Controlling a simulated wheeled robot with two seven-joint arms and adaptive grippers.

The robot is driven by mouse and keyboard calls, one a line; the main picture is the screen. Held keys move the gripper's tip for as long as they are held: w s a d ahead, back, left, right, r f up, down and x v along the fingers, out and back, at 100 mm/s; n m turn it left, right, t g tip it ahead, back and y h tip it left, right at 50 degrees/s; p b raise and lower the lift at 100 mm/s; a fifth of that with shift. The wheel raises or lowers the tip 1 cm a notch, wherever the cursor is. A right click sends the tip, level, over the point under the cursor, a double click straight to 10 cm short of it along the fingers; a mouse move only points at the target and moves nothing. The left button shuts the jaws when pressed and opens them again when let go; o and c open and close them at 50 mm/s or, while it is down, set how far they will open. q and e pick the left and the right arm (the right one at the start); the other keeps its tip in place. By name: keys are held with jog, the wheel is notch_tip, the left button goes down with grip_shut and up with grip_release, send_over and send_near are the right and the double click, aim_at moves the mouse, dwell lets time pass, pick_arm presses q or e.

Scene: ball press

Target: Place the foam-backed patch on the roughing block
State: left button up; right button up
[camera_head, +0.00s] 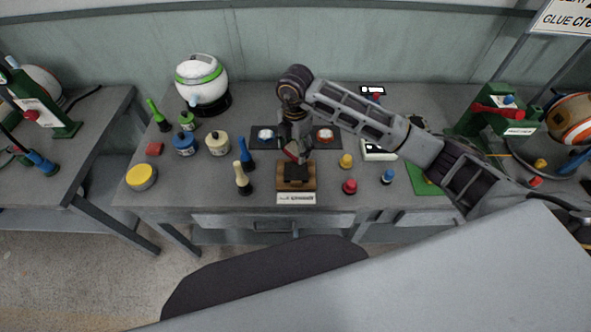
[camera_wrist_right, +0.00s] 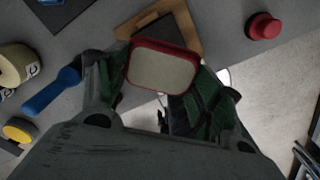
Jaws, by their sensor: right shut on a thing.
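The patch (camera_wrist_right: 162,68) shows in the right wrist view as a pale rounded rectangle with a red rim. My right gripper (camera_wrist_right: 165,85) is shut on it. In the head view my right gripper (camera_head: 294,150) holds the patch just above and behind the roughing block (camera_head: 296,179). The block is a wooden base with a dark top at the table's front edge, with a white label in front. In the right wrist view the block (camera_wrist_right: 187,35) is partly hidden behind the patch. A gap between patch and block cannot be judged exactly. My left gripper is not in view.
A blue-handled tool (camera_head: 245,154) and a cream-topped bottle (camera_head: 243,180) stand left of the block. A red knob (camera_head: 349,187) and a yellow one (camera_head: 346,161) stand to its right. A dark mat (camera_head: 262,144) with round dishes lies behind. A white-green ball (camera_head: 202,80) stands at the back left.

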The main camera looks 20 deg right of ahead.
jog(key=shift+f, duration=0.1)
send_over(295, 172)
jog(key=shift+f+p, duration=0.4)
jog(key=shift+f, duration=2.65)
jog(key=shift+f, duration=1.85)
jog(key=shift+f, duration=0.15)
jog(key=o, duration=0.9)
jog(key=shift+c, duration=0.2)
